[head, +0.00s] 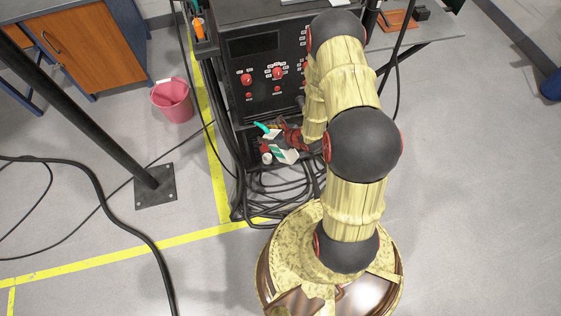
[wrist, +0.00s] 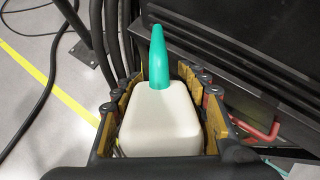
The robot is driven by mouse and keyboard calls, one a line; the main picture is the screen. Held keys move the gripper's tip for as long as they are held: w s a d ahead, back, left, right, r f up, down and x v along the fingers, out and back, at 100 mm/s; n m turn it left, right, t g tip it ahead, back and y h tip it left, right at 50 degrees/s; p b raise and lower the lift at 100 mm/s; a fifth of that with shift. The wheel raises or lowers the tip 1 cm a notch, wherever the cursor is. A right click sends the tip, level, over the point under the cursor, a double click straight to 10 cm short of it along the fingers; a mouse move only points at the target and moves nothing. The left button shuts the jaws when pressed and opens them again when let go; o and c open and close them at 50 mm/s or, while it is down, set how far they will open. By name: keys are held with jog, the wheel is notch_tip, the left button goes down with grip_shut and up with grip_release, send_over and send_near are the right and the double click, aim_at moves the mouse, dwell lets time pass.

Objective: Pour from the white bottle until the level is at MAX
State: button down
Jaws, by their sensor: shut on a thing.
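In the wrist view the white bottle (wrist: 160,122) has a tapered teal spout (wrist: 158,58) that points away from the camera. My gripper (wrist: 160,98) is shut on its body, with black-and-yellow fingers along both sides. In the head view my gripper (head: 290,134) is low in front of the machine, small and partly covered by my arm. Two white-and-teal shapes show beside it, an upper one (head: 271,134) and a lower one (head: 287,157); I cannot tell surely which is the held bottle. No MAX mark or liquid level is readable.
The black machine (head: 262,75) with red knobs stands behind my gripper. Coiled black cables (head: 275,188) lie below it. A pink bucket (head: 172,100) and a dark pole on a base plate (head: 155,186) stand to the left.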

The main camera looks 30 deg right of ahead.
jog(key=s+d+f+n+g+y, duration=0.1)
jog(key=s+d+f+n, duration=0.1)
jog(key=f, duration=0.9)
jog(key=s+d+f+n+g+y, duration=0.1)
jog(key=s+f+n+y, duration=0.1)
jog(key=f, duration=0.9)
jog(key=shift+d+p, duration=0.3)
jog(key=shift+d, duration=0.05)
jog(key=shift+s+d+r+g+h+p, duration=0.15)
jog(key=shift+r+g+h+p, duration=0.4)
jog(key=shift+p, duration=0.85)
jog(key=shift+s+r+g+h+p, duration=0.15)
jog(key=shift+r+g+h+p, duration=0.35)
jog(key=shift+p, duration=0.85)
dwell(2.7)
